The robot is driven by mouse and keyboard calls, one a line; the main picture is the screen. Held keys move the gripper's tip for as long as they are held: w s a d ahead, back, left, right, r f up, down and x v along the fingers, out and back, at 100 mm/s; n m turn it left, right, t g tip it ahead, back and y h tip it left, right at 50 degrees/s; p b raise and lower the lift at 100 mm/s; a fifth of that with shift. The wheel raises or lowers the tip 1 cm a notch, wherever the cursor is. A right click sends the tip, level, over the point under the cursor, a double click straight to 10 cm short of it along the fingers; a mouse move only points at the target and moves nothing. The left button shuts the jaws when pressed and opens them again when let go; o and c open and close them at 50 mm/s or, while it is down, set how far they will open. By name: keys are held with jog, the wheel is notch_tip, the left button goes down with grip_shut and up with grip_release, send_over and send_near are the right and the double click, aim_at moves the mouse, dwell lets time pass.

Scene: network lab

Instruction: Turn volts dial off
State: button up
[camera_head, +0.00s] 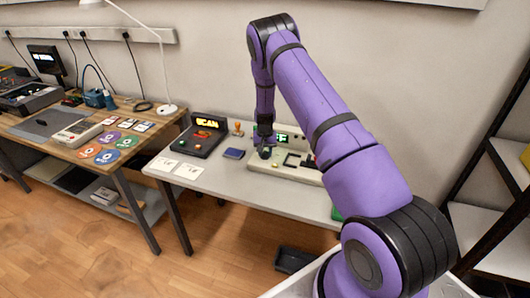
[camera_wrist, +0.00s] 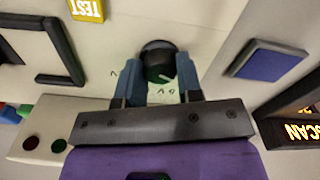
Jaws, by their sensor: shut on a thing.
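The volts dial (camera_wrist: 158,58) is a round black knob with a white pointer line, on the pale panel of a tester (camera_head: 313,176), with small marks around it. My gripper (camera_wrist: 157,72) has one finger on each side of the dial and is shut on it. In the head view my gripper (camera_head: 264,146) reaches down to the tester's left part and hides the dial. A green display (camera_head: 284,138) behind it is partly covered; an "F" shows.
A yellow TEST button (camera_wrist: 87,9) and a black frame (camera_wrist: 50,50) are on the panel. A blue box (camera_head: 234,153) and a SCAN unit (camera_head: 201,135) stand left of the tester. White cards (camera_head: 188,171) lie at the table's front left.

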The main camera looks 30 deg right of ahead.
aim_at(265, 152)
dwell(0.3)
jog(key=o, duration=0.9)
notch_tip(265, 152, up, 11)
jog(key=shift+f, duration=0.1)
dwell(0.4)
